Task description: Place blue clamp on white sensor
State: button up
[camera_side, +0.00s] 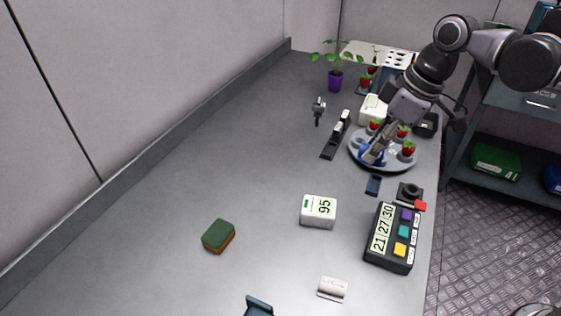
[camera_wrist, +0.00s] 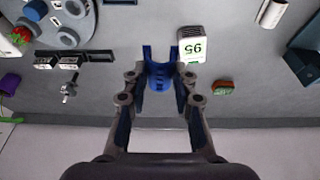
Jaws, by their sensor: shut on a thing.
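My gripper (camera_side: 378,146) is over the near left part of the round grey tray in the side view, pointing down. It is shut on the blue clamp (camera_side: 370,156), a U-shaped blue piece. In the wrist view the blue clamp (camera_wrist: 160,78) sits between the fingertips of my gripper (camera_wrist: 159,84), its two prongs pointing away from my wrist. The white sensor (camera_side: 319,211), a small box with a display reading 95, stands on the bench, apart from the clamp. It also shows in the wrist view (camera_wrist: 191,44), just right of the clamp.
The round tray (camera_side: 403,168) carries several strawberries and grey cups. A black timer (camera_side: 390,237) with coloured buttons stands at the right edge. A green and brown sponge (camera_side: 218,236) and a white cylinder (camera_side: 333,287) lie nearer. The bench's left side is clear.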

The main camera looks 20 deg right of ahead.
aim_at(317, 204)
jog(key=a+f, duration=0.2)
jog(key=a, duration=0.1)
jog(key=a+f, duration=0.2)
jog(key=a, duration=0.1)
jog(key=a+f, duration=0.1)
jog(key=a, duration=0.2)
jog(key=shift+a+f, duration=0.35)
jog(key=shift+f, duration=2.1)
jog(key=shift+f, duration=0.1)
jog(key=o, duration=0.8)
jog(key=v, duration=1.2)
jog(key=s+d+f+m+t, duration=0.1)
jog(key=s+d+f+m, duration=0.1)
jog(key=d, duration=0.5)
jog(key=s+d+f+m+t+h, duration=0.1)
jog(key=s+d+f+m+t, duration=0.1)
jog(key=d, duration=0.5)
jog(key=s+d+f+m+t+h, duration=0.1)
jog(key=s+d+f+m, duration=0.1)
jog(key=d+m, duration=0.3)
jog(key=shift+s+d+f+t, duration=0.15)
jog(key=shift+s+d, duration=0.15)
jog(key=shift+d, duration=0.25)
jog(key=shift+s+d+t, duration=0.1)
jog(key=shift+s+d, duration=0.15)
jog(key=shift+d, duration=0.25)
jog(key=shift+s+d+f+t, duration=0.15)
jog(key=shift+s+d, duration=0.15)
jog(key=shift+d, duration=0.25)
